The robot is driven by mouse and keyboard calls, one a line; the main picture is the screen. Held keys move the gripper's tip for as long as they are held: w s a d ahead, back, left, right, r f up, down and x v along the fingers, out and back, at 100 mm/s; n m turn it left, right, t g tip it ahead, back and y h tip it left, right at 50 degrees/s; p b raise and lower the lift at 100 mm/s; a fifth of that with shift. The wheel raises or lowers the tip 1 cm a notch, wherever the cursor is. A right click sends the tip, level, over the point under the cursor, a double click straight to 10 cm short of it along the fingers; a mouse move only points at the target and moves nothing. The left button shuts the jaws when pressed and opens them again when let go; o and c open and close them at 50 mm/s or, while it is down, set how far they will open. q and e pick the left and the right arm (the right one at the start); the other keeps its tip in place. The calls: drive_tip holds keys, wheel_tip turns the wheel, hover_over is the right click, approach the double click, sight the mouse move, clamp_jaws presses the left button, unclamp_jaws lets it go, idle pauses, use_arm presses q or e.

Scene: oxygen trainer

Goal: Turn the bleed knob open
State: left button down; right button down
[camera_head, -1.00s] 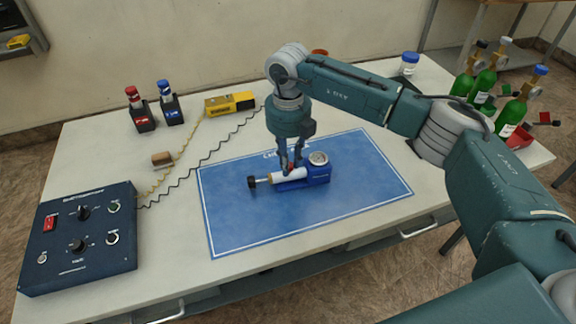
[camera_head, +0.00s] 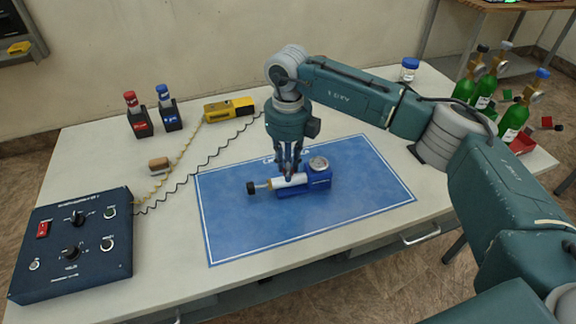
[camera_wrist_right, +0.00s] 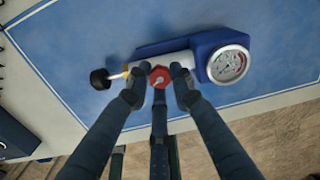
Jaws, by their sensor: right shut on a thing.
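The blue pump (camera_head: 319,182) lies on the blue mat (camera_head: 232,235) in the head view, with a round gauge (camera_head: 318,163) on top, a pale cylinder and a black plunger handle (camera_head: 251,188) at its left. In the right wrist view the red bleed knob (camera_wrist_right: 159,78) sits by the cylinder, next to the gauge (camera_wrist_right: 229,65). My right gripper (camera_head: 287,177) points down over the cylinder, its fingers shut around the red knob. In the head view the fingers hide the knob. My left gripper is not in view.
A dark control box (camera_head: 72,245) stands at the front left. A yellow device (camera_head: 229,107) with coiled cords, two small bottles in stands and a brown block (camera_head: 159,164) lie behind. Green cylinders (camera_head: 487,88) stand at the right. The mat's front is clear.

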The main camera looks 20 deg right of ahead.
drive_tip(key=c, duration=1.5)
unclamp_jaws()
drive_tip(key=shift+r, duration=0.15)
wheel_tip(320, 180, up, 12)
drive_tip(key=shift+f, duration=0.1)
drive_tip(key=shift+f, duration=0.1)
